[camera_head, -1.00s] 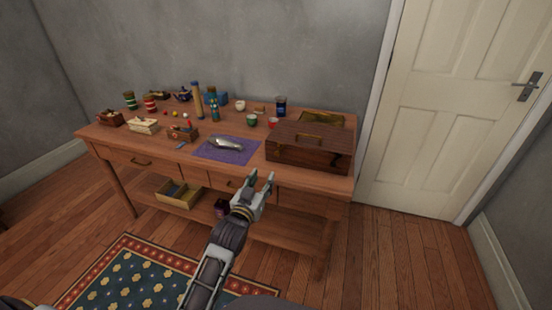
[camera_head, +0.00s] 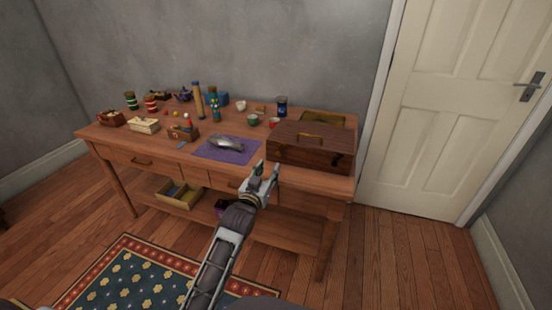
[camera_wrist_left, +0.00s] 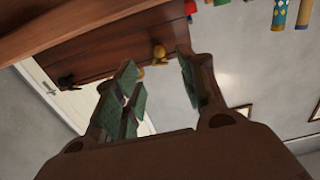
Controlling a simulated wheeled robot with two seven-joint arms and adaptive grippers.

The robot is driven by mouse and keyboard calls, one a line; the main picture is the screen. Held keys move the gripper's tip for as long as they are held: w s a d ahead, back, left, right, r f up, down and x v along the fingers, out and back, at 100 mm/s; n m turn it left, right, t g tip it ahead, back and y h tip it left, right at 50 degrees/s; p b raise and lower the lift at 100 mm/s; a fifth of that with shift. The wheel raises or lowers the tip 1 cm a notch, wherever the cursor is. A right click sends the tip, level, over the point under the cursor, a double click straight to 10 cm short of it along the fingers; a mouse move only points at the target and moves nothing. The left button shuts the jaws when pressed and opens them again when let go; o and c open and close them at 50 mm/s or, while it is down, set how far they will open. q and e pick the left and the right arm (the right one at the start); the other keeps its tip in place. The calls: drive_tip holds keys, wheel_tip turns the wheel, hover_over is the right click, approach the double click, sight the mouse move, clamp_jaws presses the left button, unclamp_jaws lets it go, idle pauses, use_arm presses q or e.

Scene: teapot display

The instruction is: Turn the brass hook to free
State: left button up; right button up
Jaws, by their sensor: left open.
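A dark wooden box (camera_head: 305,158) with a handle (camera_head: 312,136) on its lid stands at the right end of the table. In the left wrist view the box front (camera_wrist_left: 120,45) shows a small brass hook (camera_wrist_left: 159,53) and a darker fitting (camera_wrist_left: 66,80) farther left. In the head view the hook is too small to make out. My left gripper (camera_head: 266,171) is open and empty, just in front of the table edge near the box's left front corner. In the wrist view the hook lies beyond the gap between the fingers (camera_wrist_left: 160,95), apart from them.
The wooden table (camera_head: 130,143) carries several jars, small boxes and a purple cloth (camera_head: 215,152) with a silvery object (camera_head: 227,143), left of the wooden box. A lower shelf holds an open box (camera_head: 180,192). A white door (camera_head: 460,110) is at the right.

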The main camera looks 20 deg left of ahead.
sight(278, 155)
use_arm(q)
drive_tip(key=shift+w+d+b, duration=0.15)
drive_tip(key=shift+w+b, duration=0.65)
drive_tip(key=shift+w, duration=3.65)
use_arm(e)
drive_tip(key=r, duration=0.2)
drive_tip(key=shift+s+a+r+t, duration=0.1)
drive_tip(key=shift+a+r+t, duration=0.1)
drive_tip(key=shift+r+t, duration=0.1)
use_arm(q)
drive_tip(key=c, duration=0.8)
clamp_jaws()
use_arm(e)
drive_tip(key=shift+f, duration=0.1)
